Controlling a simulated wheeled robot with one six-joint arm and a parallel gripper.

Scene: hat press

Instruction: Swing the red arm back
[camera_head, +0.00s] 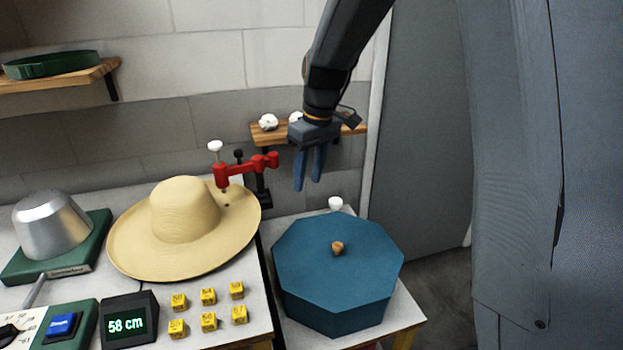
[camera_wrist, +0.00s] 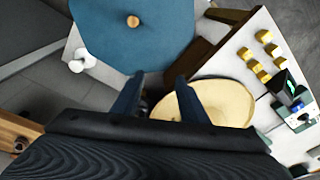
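The red arm (camera_head: 245,167) is mounted on a black post (camera_head: 263,193) at the back edge of the white table. It reaches left over the brim of the straw hat (camera_head: 185,215), with a white knob (camera_head: 214,146) at its left end. I cannot tell whether its tip touches the brim. My gripper (camera_head: 308,187) points down, to the right of the red arm and apart from it. Its two blue fingers are spread with nothing between them. The wrist view shows both fingers (camera_wrist: 157,80) and the hat (camera_wrist: 227,100); I cannot make out the red arm there.
A blue octagonal box (camera_head: 335,268) with a wooden knob stands on the right side table. A wooden shelf (camera_head: 275,139) with white knobs is behind my gripper. Yellow cubes (camera_head: 208,297), a 58 cm display (camera_head: 127,324) and a metal form (camera_head: 50,225) are on the left table.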

